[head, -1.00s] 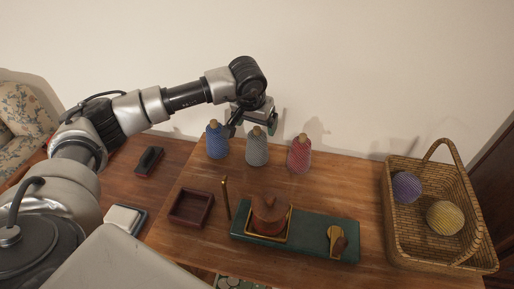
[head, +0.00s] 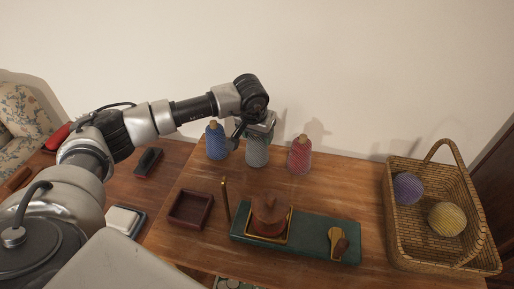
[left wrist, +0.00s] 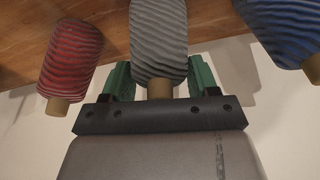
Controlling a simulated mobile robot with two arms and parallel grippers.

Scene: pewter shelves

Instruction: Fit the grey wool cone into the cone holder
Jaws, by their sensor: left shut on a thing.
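The grey wool cone (head: 257,153) stands at the back of the wooden table, between a blue cone (head: 216,142) and a red cone (head: 299,156). My left gripper (head: 256,130) is over its top, shut on it. In the left wrist view the grey cone (left wrist: 158,38) shows between the green fingers of my left gripper (left wrist: 159,76). A thin brass post (head: 225,200) stands left of a green board (head: 300,244), which bears a brass frame with a brown wooden piece (head: 269,214). I cannot tell which part is the cone holder. My right gripper is out of view.
A wicker basket (head: 447,258) with a purple ball (head: 407,187) and a yellow ball (head: 446,219) stands at the right. An open dark wooden box (head: 190,210) is left of the post. The neighbouring cones stand close on both sides of my left gripper.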

